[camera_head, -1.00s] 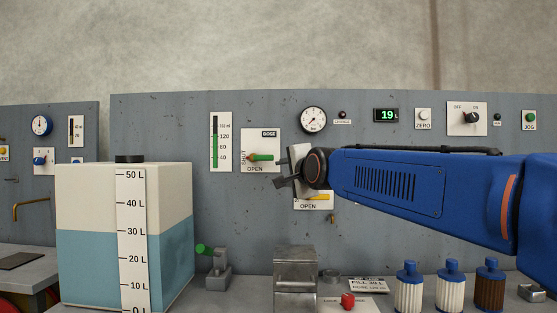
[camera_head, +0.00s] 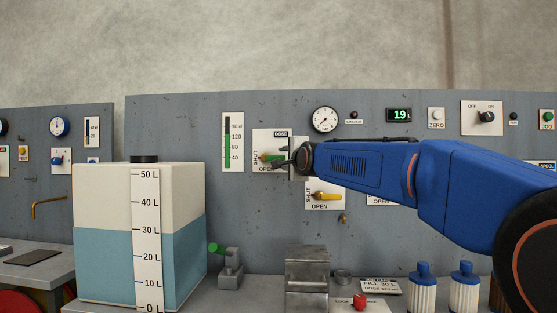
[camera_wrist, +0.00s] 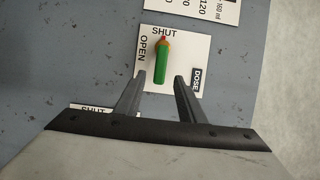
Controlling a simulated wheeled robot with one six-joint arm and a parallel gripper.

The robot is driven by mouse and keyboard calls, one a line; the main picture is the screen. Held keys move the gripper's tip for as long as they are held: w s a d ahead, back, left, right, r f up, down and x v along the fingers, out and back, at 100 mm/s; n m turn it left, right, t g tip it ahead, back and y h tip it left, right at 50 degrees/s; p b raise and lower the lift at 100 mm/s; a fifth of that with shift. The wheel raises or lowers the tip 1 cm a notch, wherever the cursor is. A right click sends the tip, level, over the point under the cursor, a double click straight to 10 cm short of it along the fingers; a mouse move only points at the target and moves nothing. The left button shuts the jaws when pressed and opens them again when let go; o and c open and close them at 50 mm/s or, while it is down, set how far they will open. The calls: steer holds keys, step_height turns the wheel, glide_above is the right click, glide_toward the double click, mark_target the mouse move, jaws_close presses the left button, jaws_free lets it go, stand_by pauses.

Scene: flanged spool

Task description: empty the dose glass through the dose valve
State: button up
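The dose valve is a green lever (camera_head: 272,158) on a white plate marked DOSE, SHUT and OPEN. It lies level, pointing right from its red end. In the wrist view the green lever (camera_wrist: 161,66) has its red end beside the word SHUT. My gripper (camera_head: 287,160) is at the plate's right side. In the wrist view my gripper (camera_wrist: 160,78) is open, its fingers on either side of the lever's free end, with gaps; contact does not show.
A yellow lever (camera_head: 328,196) on another SHUT/OPEN plate sits just below my gripper. A large tank (camera_head: 100,195) of blue liquid stands at left. A metal block (camera_head: 307,275), a red knob (camera_head: 359,301) and filter bottles stand on the bench below.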

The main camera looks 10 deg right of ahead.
mark_target(273, 158)
steer(key=shift+w+a, duration=0.15)
steer(key=shift+w, duration=1.6)
steer(key=shift+w+a, duration=0.1)
steer(key=shift+w, duration=1.65)
steer(key=shift+c, duration=0.2)
jaws_close()
